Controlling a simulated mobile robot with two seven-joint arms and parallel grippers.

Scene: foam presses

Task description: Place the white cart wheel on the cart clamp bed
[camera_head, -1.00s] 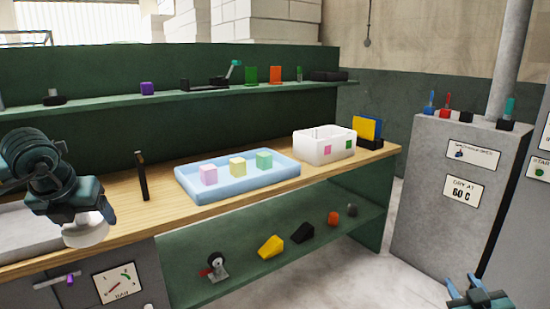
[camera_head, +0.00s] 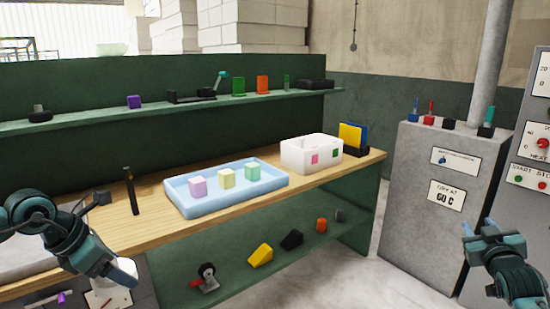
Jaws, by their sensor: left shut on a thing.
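My left gripper (camera_head: 122,272) is at the lower left, in front of the bench's front edge, pointing down and right. It is shut. I cannot make out the cart clamp bed in this view.
The wooden bench (camera_head: 150,225) holds a blue tray (camera_head: 185,207) with three pastel cubes, a white bin (camera_head: 293,158) and a dark upright post (camera_head: 132,192). A green lower shelf (camera_head: 230,285) holds several small items. A grey cabinet (camera_head: 410,205) stands right. Floor between is clear.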

